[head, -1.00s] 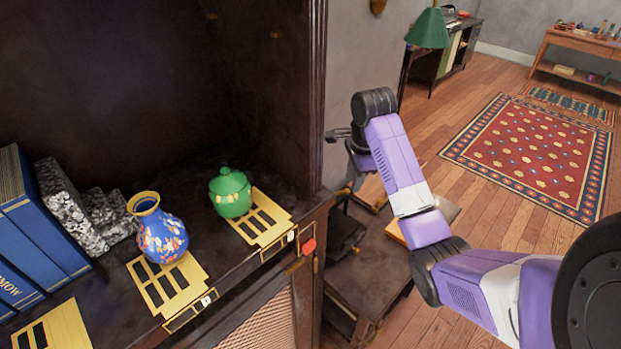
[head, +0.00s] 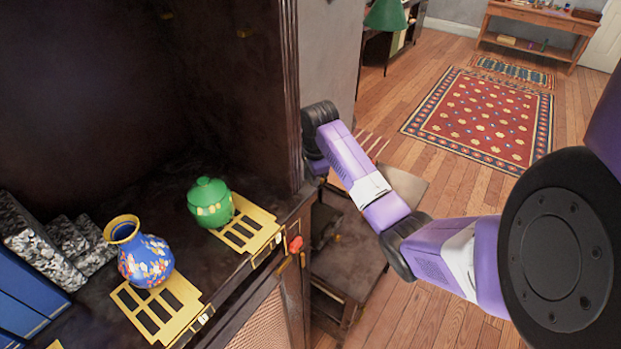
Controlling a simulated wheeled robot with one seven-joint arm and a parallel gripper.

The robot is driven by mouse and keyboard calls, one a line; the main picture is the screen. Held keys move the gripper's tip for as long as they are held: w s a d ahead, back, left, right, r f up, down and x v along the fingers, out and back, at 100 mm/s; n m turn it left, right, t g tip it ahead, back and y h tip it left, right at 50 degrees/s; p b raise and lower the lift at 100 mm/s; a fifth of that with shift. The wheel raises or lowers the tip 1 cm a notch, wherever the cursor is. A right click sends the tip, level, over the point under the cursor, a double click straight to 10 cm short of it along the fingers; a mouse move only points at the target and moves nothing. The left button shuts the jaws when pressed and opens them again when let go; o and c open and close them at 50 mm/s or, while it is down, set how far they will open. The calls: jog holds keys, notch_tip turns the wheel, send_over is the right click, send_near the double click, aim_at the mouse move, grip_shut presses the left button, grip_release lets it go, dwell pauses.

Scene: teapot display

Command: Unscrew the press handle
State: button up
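I cannot make out a press or its handle in the head view. My purple and white arm (head: 352,165) reaches from the right toward the front right post of the dark cabinet (head: 286,95). Its black wrist (head: 319,122) is close beside that post in the picture. My gripper fingers cannot be seen; the post seems to hide them.
A green lidded pot (head: 210,203) and a blue floral vase (head: 144,262) stand on the cabinet shelf by slotted brass plates (head: 243,226). Blue books (head: 28,296) are at left. A low dark wooden table (head: 347,268) stands below my arm. Open floor and a red rug (head: 485,113) lie beyond.

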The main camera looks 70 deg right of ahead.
jog(key=shift+c, duration=0.2)
grip_shut()
